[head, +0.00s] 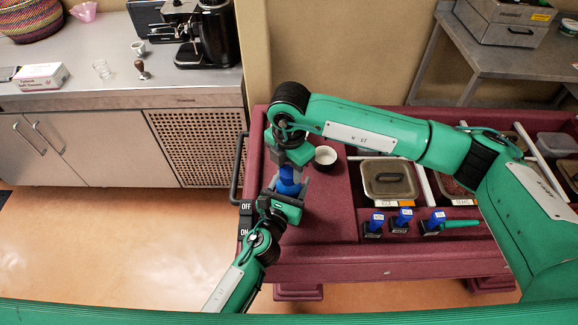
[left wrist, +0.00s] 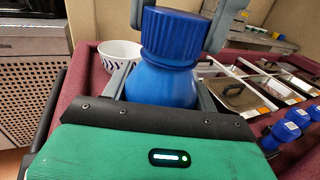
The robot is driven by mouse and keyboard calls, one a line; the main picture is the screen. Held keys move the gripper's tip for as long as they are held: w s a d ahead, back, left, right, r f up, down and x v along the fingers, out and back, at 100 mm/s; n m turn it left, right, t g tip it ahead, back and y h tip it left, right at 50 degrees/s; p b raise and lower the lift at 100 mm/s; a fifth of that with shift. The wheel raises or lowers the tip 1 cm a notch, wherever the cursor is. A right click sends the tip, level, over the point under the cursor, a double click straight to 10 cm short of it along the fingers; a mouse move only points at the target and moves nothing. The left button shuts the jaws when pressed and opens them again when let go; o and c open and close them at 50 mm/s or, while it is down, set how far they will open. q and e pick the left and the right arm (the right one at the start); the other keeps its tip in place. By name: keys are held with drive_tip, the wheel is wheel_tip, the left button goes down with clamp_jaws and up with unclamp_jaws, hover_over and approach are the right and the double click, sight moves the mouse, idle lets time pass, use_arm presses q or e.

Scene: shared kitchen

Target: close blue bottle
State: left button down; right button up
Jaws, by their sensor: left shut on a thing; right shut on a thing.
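The blue bottle (head: 288,183) stands upright near the left end of the dark red cart. Its body (left wrist: 160,86) and ribbed blue cap (left wrist: 178,36) show large in the left wrist view. The cap sits on top of the bottle; how tight it is I cannot tell. My left gripper (head: 284,196) is shut around the bottle's body from the front. My right gripper (head: 290,166) reaches down from above and is shut on the cap, with one finger on each side of it in the left wrist view. The grippers partly hide the bottle in the head view.
A white bowl (head: 325,156) stands just behind and right of the bottle. The counter (head: 120,85) with a coffee machine is at the back left.

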drive_tip(key=m, duration=1)
drive_tip(key=o, duration=0.9)
drive_tip(key=shift+o, duration=0.2)
drive_tip(key=shift+r, duration=0.1)
drive_tip(key=shift+r, duration=2.15)
drive_tip(key=shift+c, duration=0.4)
